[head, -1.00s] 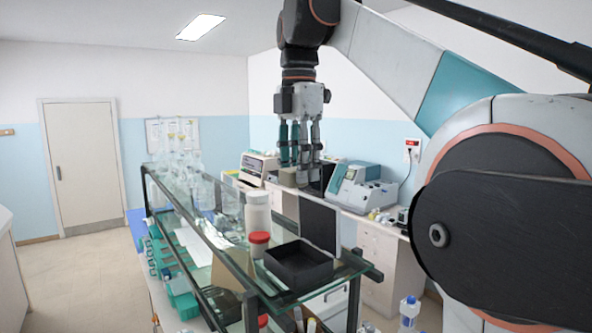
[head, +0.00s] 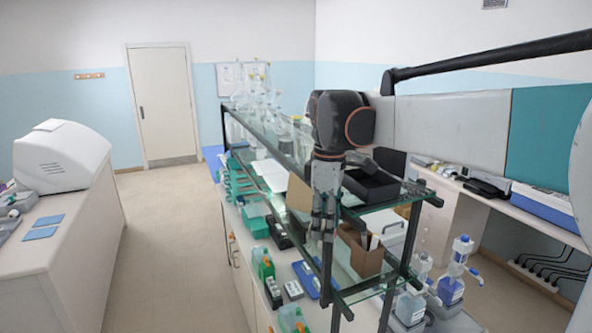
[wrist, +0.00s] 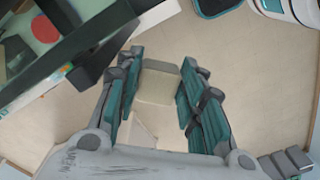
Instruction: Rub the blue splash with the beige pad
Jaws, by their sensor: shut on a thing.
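My gripper (wrist: 155,100) is shut on the beige pad (wrist: 157,82), a small block held between its teal-lined fingers in the wrist view. In the head view my gripper (head: 318,248) points down in front of the glass shelf, and the pad is too small to make out there. I cannot pick out the blue splash with certainty in any view.
The glass shelf rack (head: 372,213) with its dark frame stands close beside my arm. It carries a black box (head: 372,187). Below, the bench holds a blue tray (head: 308,279) and green racks. Open floor (head: 175,235) lies to the left, before a white bench (head: 75,262).

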